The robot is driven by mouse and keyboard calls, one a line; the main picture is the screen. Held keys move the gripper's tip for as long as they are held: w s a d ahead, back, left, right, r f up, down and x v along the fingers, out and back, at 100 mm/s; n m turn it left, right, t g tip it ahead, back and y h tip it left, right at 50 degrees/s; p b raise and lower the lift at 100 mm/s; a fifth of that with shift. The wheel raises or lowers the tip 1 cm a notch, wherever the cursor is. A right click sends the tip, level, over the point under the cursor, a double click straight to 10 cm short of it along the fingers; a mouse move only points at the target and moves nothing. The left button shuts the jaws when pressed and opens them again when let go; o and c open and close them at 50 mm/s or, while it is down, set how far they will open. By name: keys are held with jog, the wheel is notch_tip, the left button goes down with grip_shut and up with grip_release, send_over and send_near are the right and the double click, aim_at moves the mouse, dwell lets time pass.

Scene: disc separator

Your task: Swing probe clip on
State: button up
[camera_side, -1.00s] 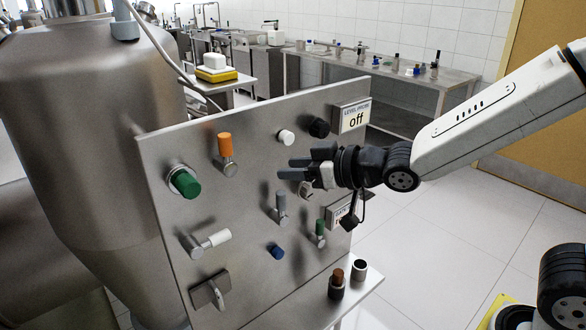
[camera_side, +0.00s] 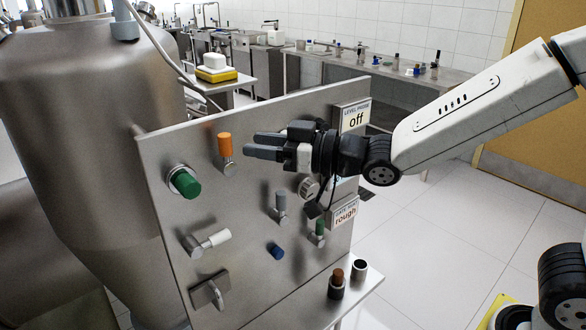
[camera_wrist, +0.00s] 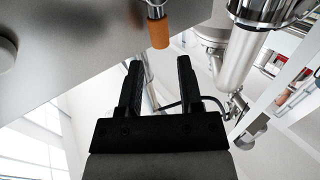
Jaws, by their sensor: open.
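An upright metal panel (camera_side: 180,245) carries several levers and knobs. A display at its upper right reads "LEVEL PROBE off" (camera_side: 355,118). I cannot tell from a label which part is the probe clip. A lever with an orange grip (camera_side: 225,144) stands upright at the panel's upper left-middle. My gripper (camera_side: 254,145) is open and empty, to the right of the orange grip and apart from it. In the wrist view, the orange grip (camera_wrist: 158,33) lies beyond the open fingertips (camera_wrist: 160,66), roughly in line with the gap. My gripper hides the panel's upper right-middle.
A green knob (camera_side: 187,184), a white-handled lever (camera_side: 216,238), a grey lever (camera_side: 281,204), a green lever (camera_side: 320,228) and a blue knob (camera_side: 277,252) are on the panel. A display reads "rough" (camera_side: 345,215). A large steel tank (camera_side: 85,120) stands behind.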

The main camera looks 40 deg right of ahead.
aim_at(229, 135)
jog(key=shift+x, duration=2.8)
grip_shut()
